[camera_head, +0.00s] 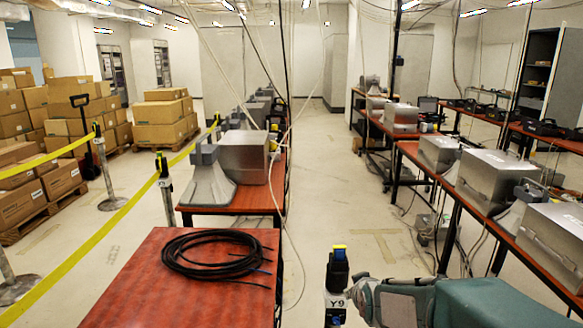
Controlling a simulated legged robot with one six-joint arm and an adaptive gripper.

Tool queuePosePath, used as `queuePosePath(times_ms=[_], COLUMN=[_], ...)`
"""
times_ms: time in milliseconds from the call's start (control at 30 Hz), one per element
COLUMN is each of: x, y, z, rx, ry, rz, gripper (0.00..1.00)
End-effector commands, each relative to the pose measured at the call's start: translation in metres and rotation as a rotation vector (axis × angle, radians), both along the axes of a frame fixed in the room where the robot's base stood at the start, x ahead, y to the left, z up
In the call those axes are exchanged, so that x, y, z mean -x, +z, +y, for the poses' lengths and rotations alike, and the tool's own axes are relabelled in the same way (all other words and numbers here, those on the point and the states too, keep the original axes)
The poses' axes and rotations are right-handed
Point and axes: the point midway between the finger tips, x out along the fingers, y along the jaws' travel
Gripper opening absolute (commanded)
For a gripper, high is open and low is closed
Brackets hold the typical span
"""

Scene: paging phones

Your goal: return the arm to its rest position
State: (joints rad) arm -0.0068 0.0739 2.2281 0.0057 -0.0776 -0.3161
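A teal and grey machine part (478,303) reaches in from the bottom right corner.
A red-brown table (130,290) with a coiled black cable (210,250) stands close in front. A black post head with a yellow top (338,275) stands right of it. Yellow tape (110,220) runs along the left. A clear aisle (325,170) lies between table rows.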

Motion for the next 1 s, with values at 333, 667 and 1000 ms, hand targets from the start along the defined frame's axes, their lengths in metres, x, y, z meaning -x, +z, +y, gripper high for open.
queuePosePath(times_ms=[333, 667, 1000], x=[0.116, 0.236, 0.279], y=[0.053, 0.068, 0.065], z=[-0.002, -0.003, -0.003], rx=[-0.101, -0.178, -0.202], ry=[-0.095, -0.202, -0.247], rz=[0.179, 0.353, 0.425], gripper=[0.51, 0.51, 0.51])
